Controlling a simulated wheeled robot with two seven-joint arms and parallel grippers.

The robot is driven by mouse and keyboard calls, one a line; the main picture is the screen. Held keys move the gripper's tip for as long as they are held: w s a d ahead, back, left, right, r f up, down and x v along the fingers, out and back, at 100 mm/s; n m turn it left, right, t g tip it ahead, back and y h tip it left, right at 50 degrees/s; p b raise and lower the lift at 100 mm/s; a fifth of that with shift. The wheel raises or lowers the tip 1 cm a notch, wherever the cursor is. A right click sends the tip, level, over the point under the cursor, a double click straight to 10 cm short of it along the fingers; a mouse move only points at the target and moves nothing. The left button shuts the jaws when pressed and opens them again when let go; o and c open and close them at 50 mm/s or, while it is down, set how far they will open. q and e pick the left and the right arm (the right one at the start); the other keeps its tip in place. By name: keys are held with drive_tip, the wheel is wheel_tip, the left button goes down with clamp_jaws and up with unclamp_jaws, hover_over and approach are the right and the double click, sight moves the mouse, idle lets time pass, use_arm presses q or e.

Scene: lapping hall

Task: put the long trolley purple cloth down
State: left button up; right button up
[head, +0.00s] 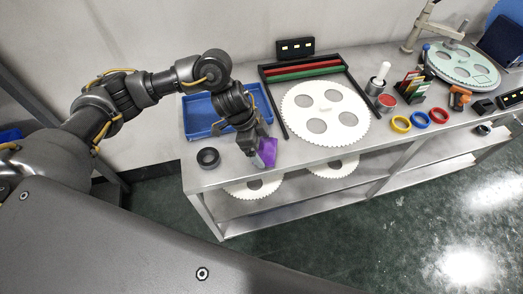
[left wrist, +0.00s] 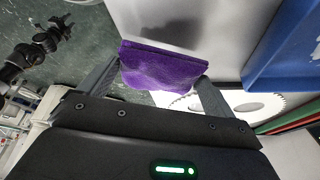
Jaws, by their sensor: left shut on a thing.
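The purple cloth (head: 267,151) is a small folded piece in the jaws of my left gripper (head: 256,152). In the left wrist view the cloth (left wrist: 162,68) spans between the two fingers of my left gripper (left wrist: 160,82), which is shut on it. The gripper points down at the front edge of the long metal trolley (head: 215,177), between a black ring and a large white toothed disc. Whether the cloth touches the top cannot be told. My right gripper cannot be made out.
A blue tray (head: 199,117) lies behind the gripper. The black ring (head: 208,157) is left of it, the white disc (head: 324,111) right. Coloured rings (head: 401,124) stand farther right. More toothed discs (head: 256,187) lie on the lower shelf. Bare top shows near the front edge.

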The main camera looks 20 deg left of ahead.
sight(261, 152)
use_arm(q)
drive_tip(key=shift+f, duration=1.4)
drive_tip(key=shift+f, duration=0.2)
drive_tip(key=o, duration=0.6)
drive_tip(key=shift+r, duration=0.1)
drive_tip(key=shift+r, duration=0.25)
drive_tip(key=shift+v, duration=5.85)
